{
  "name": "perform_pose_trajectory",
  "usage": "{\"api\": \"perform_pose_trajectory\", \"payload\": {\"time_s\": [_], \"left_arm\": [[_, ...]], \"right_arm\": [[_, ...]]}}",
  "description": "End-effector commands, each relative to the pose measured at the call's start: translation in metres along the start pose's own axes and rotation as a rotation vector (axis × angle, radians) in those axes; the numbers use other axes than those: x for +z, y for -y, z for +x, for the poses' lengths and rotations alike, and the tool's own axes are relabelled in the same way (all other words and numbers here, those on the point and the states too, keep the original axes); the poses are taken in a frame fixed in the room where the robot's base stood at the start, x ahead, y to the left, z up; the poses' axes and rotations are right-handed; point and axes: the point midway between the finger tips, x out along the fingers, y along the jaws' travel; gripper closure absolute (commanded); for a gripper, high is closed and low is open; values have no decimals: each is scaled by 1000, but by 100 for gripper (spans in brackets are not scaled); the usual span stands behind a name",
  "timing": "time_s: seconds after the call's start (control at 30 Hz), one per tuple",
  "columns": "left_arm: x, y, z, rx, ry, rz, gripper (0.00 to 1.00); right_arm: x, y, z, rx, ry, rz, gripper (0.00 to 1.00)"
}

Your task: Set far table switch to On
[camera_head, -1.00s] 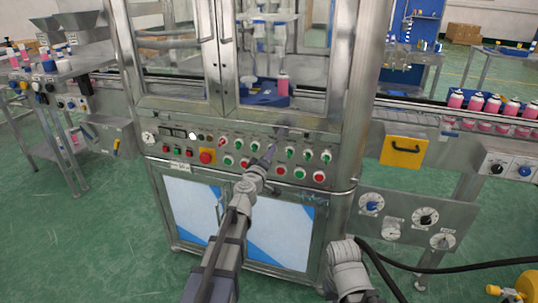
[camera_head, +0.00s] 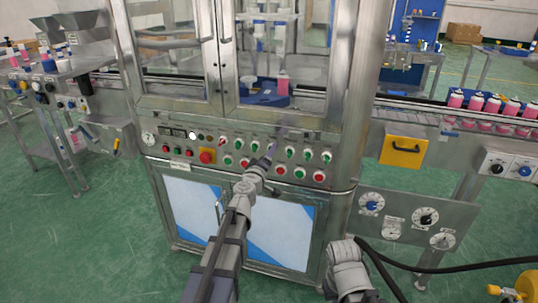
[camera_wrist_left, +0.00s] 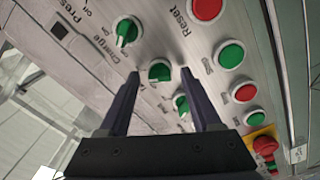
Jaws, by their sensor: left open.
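The steel control panel (camera_head: 180,141) carries a row of green rotary switches. In the left wrist view, three green switches show: one near the top (camera_wrist_left: 127,31), a middle one (camera_wrist_left: 159,71) and a lower one (camera_wrist_left: 181,103). Labels beside them include "Charge" and "On"; I cannot read which is the far table switch. My left gripper (camera_wrist_left: 160,73) is open, its dark fingertips on either side of the middle switch; contact is not clear. In the head view my left gripper (camera_head: 270,153) is at the panel's middle. My right gripper is out of view.
Red and green push buttons (camera_wrist_left: 231,54) sit beside the switches, with a red emergency stop (camera_head: 207,156) on yellow to the left. Glass machine doors (camera_head: 180,60) rise above the panel. A conveyor with pink cans (camera_head: 475,102) runs at right.

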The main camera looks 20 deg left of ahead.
Motion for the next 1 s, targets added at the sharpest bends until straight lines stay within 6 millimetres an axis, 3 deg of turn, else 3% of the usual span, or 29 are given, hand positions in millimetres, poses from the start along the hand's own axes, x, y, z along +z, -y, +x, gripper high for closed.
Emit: {"api": "perform_pose_trajectory", "payload": {"time_s": [0.5,0.87,1.0], "left_arm": [[1,0,-72,0,0,1,35],[1,-1,-76,1,2,2,35],[18,-26,-77,30,80,47,35]], "right_arm": [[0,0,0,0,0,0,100],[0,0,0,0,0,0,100],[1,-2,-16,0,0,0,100]]}}
